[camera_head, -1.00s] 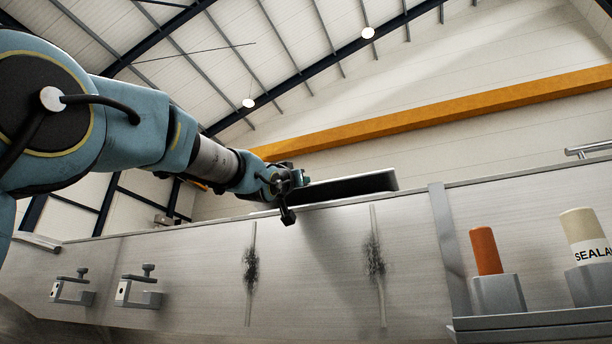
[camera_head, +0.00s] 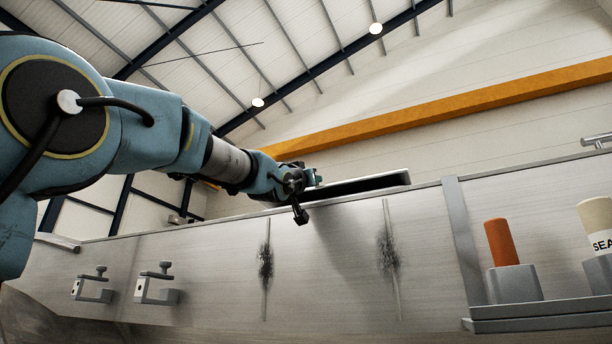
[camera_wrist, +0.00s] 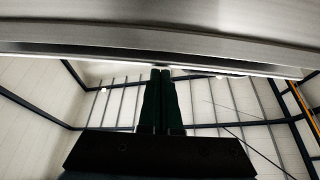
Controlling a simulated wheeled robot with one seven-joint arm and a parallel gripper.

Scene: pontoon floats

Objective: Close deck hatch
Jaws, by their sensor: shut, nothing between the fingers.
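The deck hatch lid (camera_head: 385,182) shows in the head view as a dark, thin panel with a light rim. It stands slightly above the top edge of the grey metal float, so it looks partly raised. My gripper (camera_head: 316,178) is at the lid's left part, just above the float's edge. In the wrist view my gripper's (camera_wrist: 162,72) two dark fingers are together and empty. Their tips are at the edge of a metal panel (camera_wrist: 160,38) that spans the top of the picture; I cannot tell whether they touch it. The hatch opening is hidden from below.
Two clamps (camera_head: 155,290) sit on the float's side wall (camera_head: 330,260), left of two sooty weld seams. At right a shelf (camera_head: 540,318) holds an orange tube (camera_head: 501,243) and a sealant tube (camera_head: 598,222). A rail (camera_head: 598,140) stands on the deck at far right.

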